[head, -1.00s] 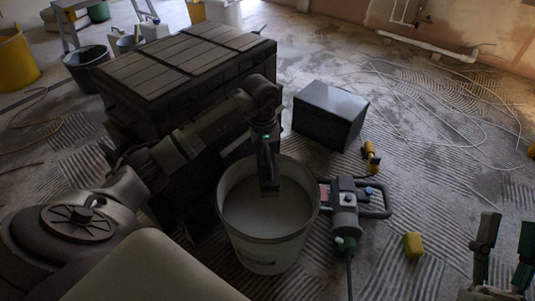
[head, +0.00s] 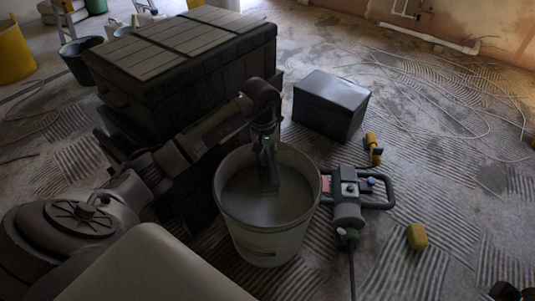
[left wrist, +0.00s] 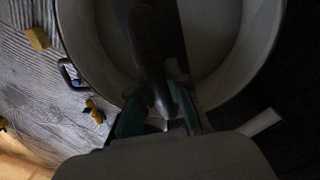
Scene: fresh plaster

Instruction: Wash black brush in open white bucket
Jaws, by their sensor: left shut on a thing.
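The open white bucket (head: 264,240) stands on the floor in the middle of the head view, with pale grey liquid inside. My left gripper (head: 266,150) points down over its far rim and is shut on the black brush (head: 270,184). The brush hangs inside the bucket, its lower end at or in the liquid; I cannot tell how deep. In the left wrist view the brush (left wrist: 150,45) runs between the left fingers (left wrist: 160,105) into the bucket (left wrist: 268,40). My right gripper (head: 507,291) only just shows at the bottom right corner, dark and cut off.
A large dark slatted chest (head: 190,75) stands left of and behind the bucket. A black box (head: 330,105) is behind it to the right. A mixer tool (head: 348,190) lies close to its right side. A yellow sponge-like block (head: 417,237) lies further right. Cables cross the floor beyond.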

